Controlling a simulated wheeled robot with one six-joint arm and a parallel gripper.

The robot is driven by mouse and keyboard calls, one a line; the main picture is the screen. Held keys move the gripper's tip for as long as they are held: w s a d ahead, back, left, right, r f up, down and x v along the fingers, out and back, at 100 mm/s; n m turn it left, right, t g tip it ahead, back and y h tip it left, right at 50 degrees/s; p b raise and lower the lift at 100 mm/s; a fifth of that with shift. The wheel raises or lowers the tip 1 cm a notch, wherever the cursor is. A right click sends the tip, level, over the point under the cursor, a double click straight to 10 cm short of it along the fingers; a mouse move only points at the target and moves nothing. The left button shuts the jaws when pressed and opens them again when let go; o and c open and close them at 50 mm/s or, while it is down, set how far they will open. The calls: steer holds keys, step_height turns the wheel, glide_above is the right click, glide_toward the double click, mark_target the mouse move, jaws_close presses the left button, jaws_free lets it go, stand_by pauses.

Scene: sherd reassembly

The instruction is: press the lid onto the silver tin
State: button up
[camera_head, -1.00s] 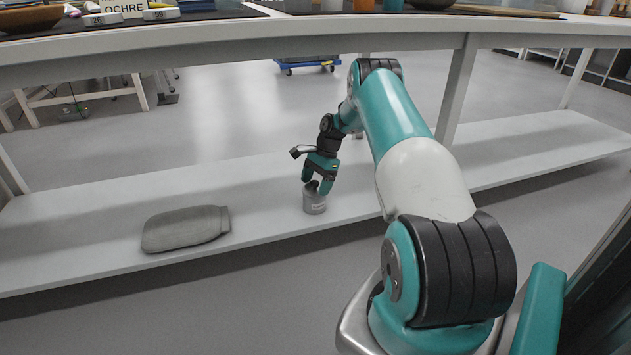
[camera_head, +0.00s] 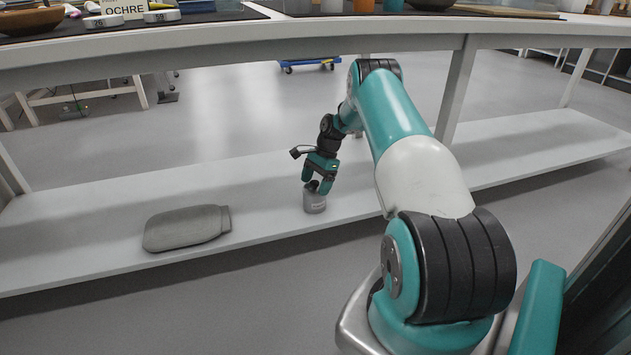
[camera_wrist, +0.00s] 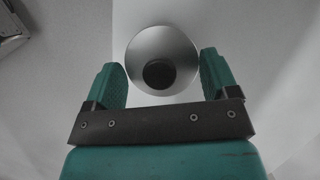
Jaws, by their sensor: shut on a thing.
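The silver tin (camera_head: 314,203) stands upright on the low grey-white shelf, with a pale label on its side. My gripper (camera_head: 316,187) points down at the tin's top in the head view. In the wrist view a round silver lid (camera_wrist: 150,45) with a dark round knob (camera_wrist: 159,74) lies between the two green fingers of my gripper (camera_wrist: 159,58). The fingers are shut on the lid at its opposite edges. The lid sits at the tin's top; whether it is fully seated is hidden.
A grey, flat bottle-shaped object (camera_head: 186,228) lies on the shelf (camera_head: 90,210) to the left. The worktop (camera_head: 240,34) runs above the shelf, and a table leg (camera_head: 456,90) stands to the right. The shelf is clear around the tin.

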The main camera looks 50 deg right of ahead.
stand_by(0.3)
steer(key=o, duration=0.8)
steer(key=shift+r, duration=0.15)
